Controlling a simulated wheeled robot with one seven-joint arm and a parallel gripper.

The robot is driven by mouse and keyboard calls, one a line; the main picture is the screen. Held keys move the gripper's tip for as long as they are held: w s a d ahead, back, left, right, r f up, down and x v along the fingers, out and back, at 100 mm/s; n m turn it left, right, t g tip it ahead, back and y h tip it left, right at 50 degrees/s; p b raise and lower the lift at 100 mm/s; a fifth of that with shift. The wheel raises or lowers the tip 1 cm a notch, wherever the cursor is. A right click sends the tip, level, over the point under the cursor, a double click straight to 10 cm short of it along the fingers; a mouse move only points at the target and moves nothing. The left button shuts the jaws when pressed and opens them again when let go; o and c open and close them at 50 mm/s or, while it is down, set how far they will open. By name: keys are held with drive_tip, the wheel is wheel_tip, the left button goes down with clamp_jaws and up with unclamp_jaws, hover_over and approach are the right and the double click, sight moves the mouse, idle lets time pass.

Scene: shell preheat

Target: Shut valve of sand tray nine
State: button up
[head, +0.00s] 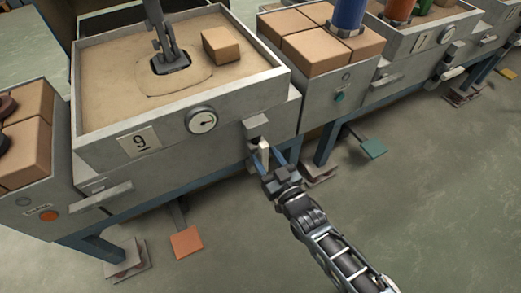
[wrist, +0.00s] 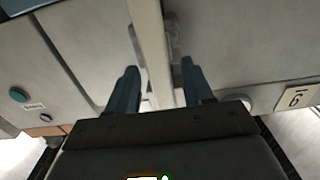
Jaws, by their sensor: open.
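Sand tray nine (head: 110,115) is a grey box filled with tan sand, with a "9" plate (head: 139,142) on its front. The plate also shows upside down in the wrist view (wrist: 299,97). A pale valve lever (head: 264,152) hangs at the right end of the tray's front, below a small grey block. My gripper (head: 267,157) is at this lever. In the wrist view, the lever (wrist: 149,45) runs between the two blue fingers of my open gripper (wrist: 160,82). Gaps show on both sides of it. Whether either finger touches it I cannot tell.
A round dial (head: 202,120) sits on the tray's front. A brown block (head: 221,46) and a grey metal piece (head: 166,45) are in the sand. Neighbouring boxes hold brown blocks (head: 318,48). Orange (head: 187,242) and green (head: 369,142) pedals stick out low. The floor in front is clear.

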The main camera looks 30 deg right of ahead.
sight(266, 158)
drive_tip(key=shift+w, duration=1.85)
drive_tip(key=shift+c, duration=0.5)
clamp_jaws()
